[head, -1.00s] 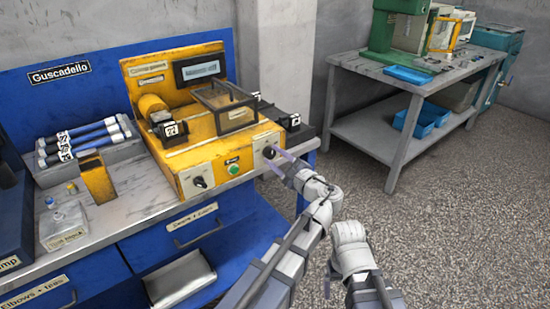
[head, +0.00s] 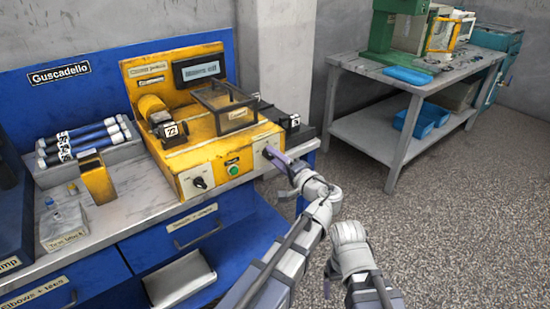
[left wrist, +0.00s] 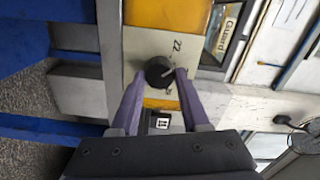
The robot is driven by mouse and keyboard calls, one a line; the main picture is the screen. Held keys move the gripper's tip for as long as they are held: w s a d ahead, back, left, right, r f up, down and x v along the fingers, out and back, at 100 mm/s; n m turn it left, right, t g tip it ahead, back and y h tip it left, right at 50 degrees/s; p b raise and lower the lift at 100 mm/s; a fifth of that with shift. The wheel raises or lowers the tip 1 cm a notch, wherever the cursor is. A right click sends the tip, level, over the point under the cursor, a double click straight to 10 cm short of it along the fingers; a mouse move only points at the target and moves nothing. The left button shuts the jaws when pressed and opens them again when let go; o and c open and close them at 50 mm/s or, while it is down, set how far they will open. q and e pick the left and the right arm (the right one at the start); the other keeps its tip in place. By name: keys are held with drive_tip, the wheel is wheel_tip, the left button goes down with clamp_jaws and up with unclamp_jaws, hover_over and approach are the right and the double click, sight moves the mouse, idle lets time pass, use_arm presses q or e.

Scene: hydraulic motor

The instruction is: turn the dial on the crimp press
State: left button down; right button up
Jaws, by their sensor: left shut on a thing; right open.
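The yellow crimp press (head: 215,150) stands on the bench, with a small display at its back. A black dial (left wrist: 158,72) on a light plate marked "22" shows in the left wrist view. My left gripper (head: 268,152) is at the right end of the press front and shut on this dial, one finger on each side.
A second black knob (head: 200,182) and a green button (head: 233,170) are on the press front. A black frame guard (head: 225,105) is on top. Blue-banded tubes (head: 85,138) lie in a grey rack at left. A grey table (head: 370,125) stands across clear floor at right.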

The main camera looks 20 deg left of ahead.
use_arm(q)
drive_tip(key=shift+n, duration=1.6)
drive_tip(key=shift+s, duration=0.1)
drive_tip(key=shift+c, duration=2)
unclamp_jaws()
